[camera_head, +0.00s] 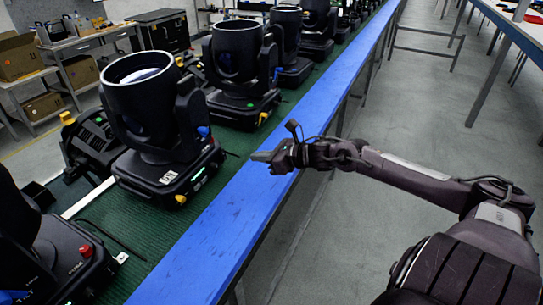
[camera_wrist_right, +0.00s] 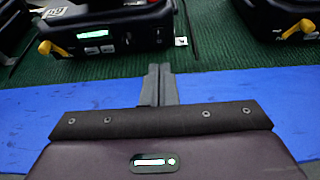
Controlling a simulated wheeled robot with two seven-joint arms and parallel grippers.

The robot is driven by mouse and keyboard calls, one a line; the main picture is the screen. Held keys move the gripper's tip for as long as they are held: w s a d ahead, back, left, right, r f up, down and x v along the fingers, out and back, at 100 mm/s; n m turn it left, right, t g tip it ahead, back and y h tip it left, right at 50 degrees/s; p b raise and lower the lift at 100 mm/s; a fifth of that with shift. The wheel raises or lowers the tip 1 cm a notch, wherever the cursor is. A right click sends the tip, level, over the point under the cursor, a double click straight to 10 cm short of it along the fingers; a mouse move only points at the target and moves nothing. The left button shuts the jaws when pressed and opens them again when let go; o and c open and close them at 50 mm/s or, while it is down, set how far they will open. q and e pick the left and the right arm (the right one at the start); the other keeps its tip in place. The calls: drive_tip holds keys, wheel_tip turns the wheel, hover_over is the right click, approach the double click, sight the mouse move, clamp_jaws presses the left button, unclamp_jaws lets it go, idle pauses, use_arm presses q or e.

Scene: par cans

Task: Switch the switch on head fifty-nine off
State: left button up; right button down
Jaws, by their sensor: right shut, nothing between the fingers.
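Several black moving-head lights stand in a row on a green belt (camera_head: 146,230). The nearest whole head (camera_head: 150,110) has a wide round barrel, and its base (camera_head: 165,178) carries small markings and a yellow part. I cannot read which head is fifty-nine, and I cannot make out a switch's position. My right gripper (camera_head: 256,156) is over the blue edge strip, shut and empty, pointing at the row. In the right wrist view its shut fingers (camera_wrist_right: 160,72) point between two bases. The left base (camera_wrist_right: 105,28) shows a lit display and a yellow lever. My left gripper is not in view.
A blue strip (camera_head: 215,248) edges the belt. Another head (camera_head: 240,75) stands behind, and part of one (camera_head: 60,250) with a red button stands at lower left. A workbench with boxes (camera_head: 18,55) is at the far left.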

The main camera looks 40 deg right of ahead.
drive_tip(key=shift+s+d+r, duration=0.15)
drive_tip(key=shift+s+r, duration=0.05)
drive_tip(key=shift+s, duration=0.4)
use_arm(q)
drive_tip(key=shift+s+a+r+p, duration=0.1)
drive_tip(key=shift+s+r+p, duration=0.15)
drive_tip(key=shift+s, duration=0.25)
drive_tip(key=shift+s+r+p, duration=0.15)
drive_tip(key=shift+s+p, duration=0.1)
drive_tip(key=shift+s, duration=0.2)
use_arm(e)
drive_tip(key=shift+v, duration=1.2)
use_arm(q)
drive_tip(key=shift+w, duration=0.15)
use_arm(e)
drive_tip(key=shift+w+r, duration=0.15)
